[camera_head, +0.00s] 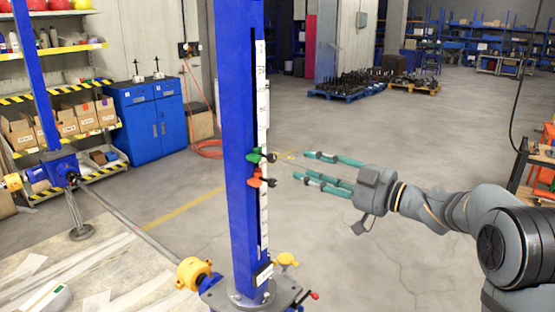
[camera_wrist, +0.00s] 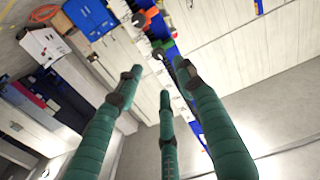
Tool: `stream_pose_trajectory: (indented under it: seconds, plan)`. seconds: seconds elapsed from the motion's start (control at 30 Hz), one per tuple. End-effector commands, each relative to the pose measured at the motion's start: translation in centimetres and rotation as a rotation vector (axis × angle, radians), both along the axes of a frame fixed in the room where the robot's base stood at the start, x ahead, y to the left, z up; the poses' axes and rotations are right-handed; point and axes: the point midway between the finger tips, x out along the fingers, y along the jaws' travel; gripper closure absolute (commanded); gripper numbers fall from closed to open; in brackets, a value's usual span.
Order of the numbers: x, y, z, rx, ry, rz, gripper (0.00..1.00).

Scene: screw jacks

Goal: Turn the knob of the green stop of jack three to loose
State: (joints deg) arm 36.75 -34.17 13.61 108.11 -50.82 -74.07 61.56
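A tall blue jack column (camera_head: 238,130) with a white scale strip stands at the middle of the head view. No jack number is readable. A green stop (camera_head: 254,157) with a dark knob (camera_head: 271,157) sits on its right side, and an orange stop (camera_head: 255,182) sits just below. My gripper (camera_head: 303,166) has three teal fingers, spread apart and empty, pointing left at the stops with a gap between. In the wrist view, the green stop (camera_wrist: 157,44) and its dark knob lie just beyond the fingertips. The knob's setting cannot be told.
Yellow parts (camera_head: 193,273) and a small red-tipped lever surround the column base. A second blue jack (camera_head: 52,170) stands at left, joined by a long shaft (camera_head: 125,221). A blue cabinet (camera_head: 147,122) is behind. Open floor lies behind my arm.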

Motion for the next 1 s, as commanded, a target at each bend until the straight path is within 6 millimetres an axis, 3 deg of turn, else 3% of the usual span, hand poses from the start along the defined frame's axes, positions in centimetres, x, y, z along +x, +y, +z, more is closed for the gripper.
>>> stream_pose_trajectory:
  seconds: [0.5, 0.7, 1.0]
  plan:
    - [4.7, 6.7, 0.3, 0.01, 0.015, -0.002, 0.62]
    - [5.8, 8.1, 0.1, 0.009, 0.013, -0.003, 0.62]
    - [6.0, 8.3, 0.0, 0.009, 0.013, -0.005, 0.62]
